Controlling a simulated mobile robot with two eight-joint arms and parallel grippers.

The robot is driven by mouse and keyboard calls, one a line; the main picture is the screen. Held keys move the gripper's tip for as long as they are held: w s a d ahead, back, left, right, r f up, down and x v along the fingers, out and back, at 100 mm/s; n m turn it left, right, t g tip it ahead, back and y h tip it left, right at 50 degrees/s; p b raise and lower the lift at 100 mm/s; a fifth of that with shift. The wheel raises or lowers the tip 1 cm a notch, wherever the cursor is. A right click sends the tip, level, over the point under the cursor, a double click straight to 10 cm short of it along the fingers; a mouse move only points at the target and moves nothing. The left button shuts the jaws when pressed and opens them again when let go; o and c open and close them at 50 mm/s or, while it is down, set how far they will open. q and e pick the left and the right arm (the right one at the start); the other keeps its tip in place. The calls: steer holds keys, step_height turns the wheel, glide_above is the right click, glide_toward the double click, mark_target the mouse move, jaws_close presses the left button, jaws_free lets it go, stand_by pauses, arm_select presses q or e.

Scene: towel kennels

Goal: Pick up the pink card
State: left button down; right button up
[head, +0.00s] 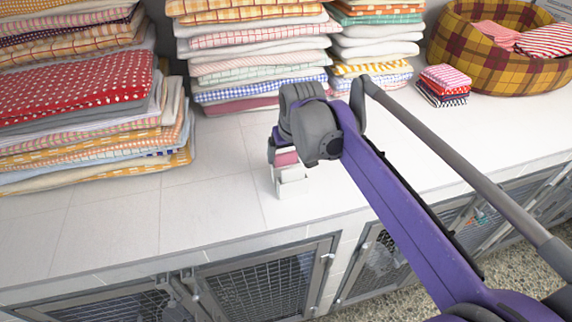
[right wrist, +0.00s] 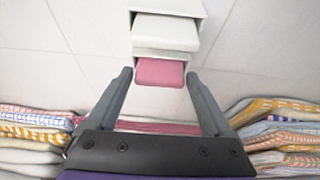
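The pink card (head: 287,158) shows at the top of a small white holder (head: 291,186) on the white counter. In the right wrist view the pink card (right wrist: 160,73) sticks out from the white holder (right wrist: 166,32), toward my gripper. My right gripper (right wrist: 158,78) is open, with one fingertip on each side of the card and a gap visible on both sides. In the head view my right wrist is above the card and partly hides it. My left gripper is in neither view.
Folded towel stacks stand at the left (head: 80,100) and back (head: 258,55) of the counter. A plaid basket (head: 500,60) and a small cloth pile (head: 443,86) are at the back right. The tiled counter left of the holder is clear. Mesh kennel doors (head: 265,285) are below its front edge.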

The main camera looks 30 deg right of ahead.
steer(key=c, duration=1)
steer(key=shift+o, duration=0.2)
steer(key=shift+r, duration=0.1)
